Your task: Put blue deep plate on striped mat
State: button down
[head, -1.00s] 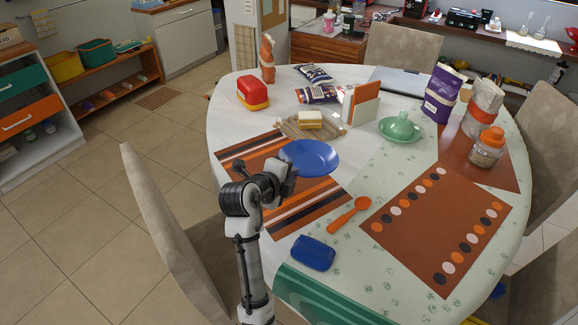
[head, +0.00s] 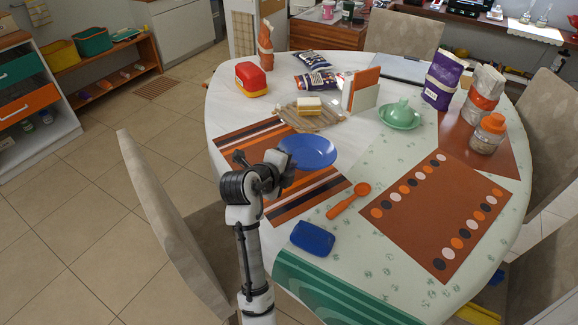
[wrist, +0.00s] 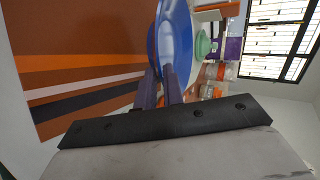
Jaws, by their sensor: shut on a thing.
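The blue deep plate (head: 308,151) is in my gripper (head: 284,166), held by its near-left rim over the right part of the striped mat. The plate also shows in the wrist view (wrist: 174,40), where the two fingers of my gripper (wrist: 161,80) close on its rim. The striped mat (head: 240,146) lies flat on the table, brown with orange, black and white stripes. My arm and the plate hide part of it. I cannot tell whether the plate touches the mat or hangs just above it.
Behind the plate is a wooden board (head: 318,121) with a sandwich (head: 308,105). An orange spoon (head: 348,201) and a blue dish (head: 312,239) lie to the front right. A chair (head: 160,215) is close on the left.

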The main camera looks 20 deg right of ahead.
jog(key=shift+f+b, duration=2)
jog(key=shift+f, duration=0.5)
jog(key=shift+f+b, duration=0.35)
jog(key=shift+b, duration=0.05)
jog(key=c, duration=1.9)
grip_release()
jog(key=shift+s+a+r, duration=0.15)
jog(key=shift+r, duration=0.05)
jog(key=shift+p+v, duration=0.55)
jog(key=shift+v, duration=1.1)
jog(key=shift+a, duration=0.1)
jog(key=shift+o, duration=0.4)
